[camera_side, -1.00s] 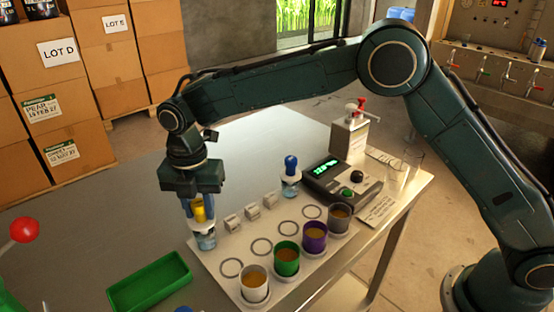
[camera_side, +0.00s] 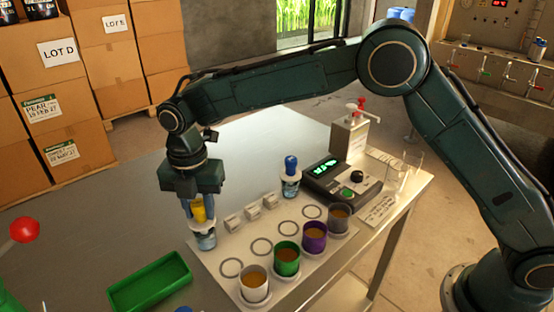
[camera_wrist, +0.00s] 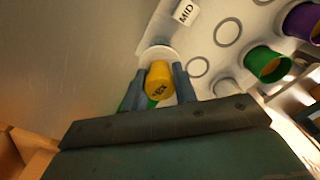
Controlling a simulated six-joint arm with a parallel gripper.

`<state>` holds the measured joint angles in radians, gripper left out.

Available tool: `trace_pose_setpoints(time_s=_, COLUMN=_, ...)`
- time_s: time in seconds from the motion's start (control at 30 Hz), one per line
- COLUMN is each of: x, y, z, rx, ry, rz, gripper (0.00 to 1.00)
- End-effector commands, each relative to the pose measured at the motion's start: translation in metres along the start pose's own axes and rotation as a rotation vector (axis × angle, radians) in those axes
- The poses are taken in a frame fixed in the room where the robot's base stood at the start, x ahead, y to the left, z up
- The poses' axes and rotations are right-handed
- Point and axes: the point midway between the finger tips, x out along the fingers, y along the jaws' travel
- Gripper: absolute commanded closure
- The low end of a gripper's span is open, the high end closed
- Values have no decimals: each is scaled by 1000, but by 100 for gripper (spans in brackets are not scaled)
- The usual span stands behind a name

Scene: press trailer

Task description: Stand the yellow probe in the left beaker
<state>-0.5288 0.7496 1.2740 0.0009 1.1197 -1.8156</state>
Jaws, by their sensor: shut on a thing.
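The yellow probe (camera_side: 199,212) is between the fingers of my gripper (camera_side: 198,208), which is shut on it. In the wrist view the probe's yellow top (camera_wrist: 159,78) shows between the two blue-grey fingertips of my gripper (camera_wrist: 160,84). The left beaker (camera_side: 204,238), clear with a white collar, stands directly below, at the left end of the pale mat. The probe's lower part is hidden by the collar and fingers, so I cannot tell how deep it sits. The probe looks about upright.
A blue probe (camera_side: 291,165) stands in another beaker (camera_side: 290,187) to the right. White, green, purple and grey cups stand along the mat's front. A green tray (camera_side: 150,284) lies at front left. A meter (camera_side: 342,180) and pump bottle (camera_side: 349,138) stand at right.

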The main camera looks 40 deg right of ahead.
Motion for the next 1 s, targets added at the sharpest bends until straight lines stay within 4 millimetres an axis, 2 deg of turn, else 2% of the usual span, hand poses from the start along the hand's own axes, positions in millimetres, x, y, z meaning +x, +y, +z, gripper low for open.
trace_pose_setpoints(time_s=0.83, x=12, y=0, z=0, rx=0, ry=0, rz=0, gripper=100)
trace_pose_setpoints(time_s=0.87, x=12, y=0, z=0, rx=0, ry=0, rz=1, gripper=70)
trace_pose_setpoints(time_s=0.9, x=12, y=0, z=0, rx=0, ry=0, rz=1, gripper=63)
trace_pose_setpoints(time_s=1.0, x=12, y=0, z=0, rx=0, ry=0, rz=0, gripper=63)
